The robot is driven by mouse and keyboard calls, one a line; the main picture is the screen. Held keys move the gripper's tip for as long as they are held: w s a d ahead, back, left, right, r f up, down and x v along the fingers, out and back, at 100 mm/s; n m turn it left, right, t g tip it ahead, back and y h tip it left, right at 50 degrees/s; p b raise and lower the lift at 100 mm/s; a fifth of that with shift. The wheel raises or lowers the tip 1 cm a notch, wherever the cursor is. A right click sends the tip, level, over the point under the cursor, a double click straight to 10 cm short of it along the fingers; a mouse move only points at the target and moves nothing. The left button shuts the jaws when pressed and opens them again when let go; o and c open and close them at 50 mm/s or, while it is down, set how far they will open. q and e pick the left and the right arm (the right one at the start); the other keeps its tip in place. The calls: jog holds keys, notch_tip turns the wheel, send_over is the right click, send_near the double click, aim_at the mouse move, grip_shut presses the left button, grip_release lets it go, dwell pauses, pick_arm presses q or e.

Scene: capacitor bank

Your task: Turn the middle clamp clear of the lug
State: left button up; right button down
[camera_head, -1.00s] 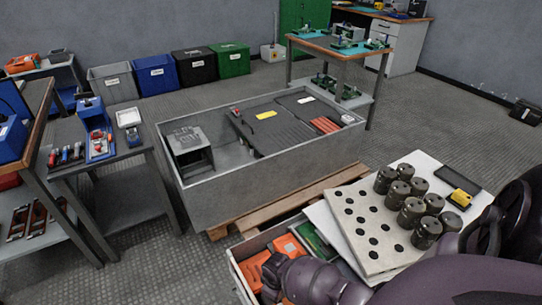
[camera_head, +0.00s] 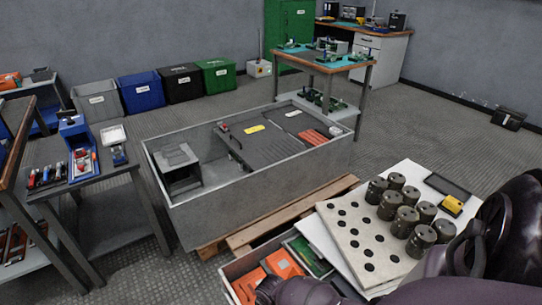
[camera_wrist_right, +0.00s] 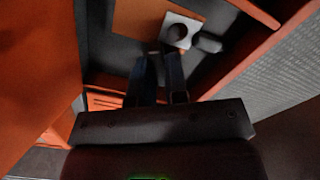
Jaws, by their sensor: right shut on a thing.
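In the right wrist view, my right gripper (camera_wrist_right: 159,68) reaches into a dark space between orange walls. Its two fingers are close together, shut on a small part that is too dark and blurred to make out. Just past the fingertips is a pale block (camera_wrist_right: 172,43) with a dark round spot, and beside it a short grey rounded piece (camera_wrist_right: 207,43). I cannot tell which of these, if any, is the middle clamp or the lug. In the head view, purple arm parts of mine cross the bottom right, and no gripper fingers show. My left gripper is not in view.
An orange panel (camera_wrist_right: 35,65) stands close on the left of the wrist view and an orange edge (camera_wrist_right: 262,45) on the right. In the head view, a grey crate (camera_head: 245,190) stands mid-floor. A white perforated board (camera_head: 365,250) with several dark cylinders (camera_head: 397,181) lies near my arm.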

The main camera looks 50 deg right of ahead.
jog(key=shift+d+n, duration=0.1)
jog(key=shift+n, duration=2)
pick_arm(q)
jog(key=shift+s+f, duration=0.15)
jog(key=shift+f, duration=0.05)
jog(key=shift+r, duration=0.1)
pick_arm(e)
jog(key=c, duration=1.4)
grip_release()
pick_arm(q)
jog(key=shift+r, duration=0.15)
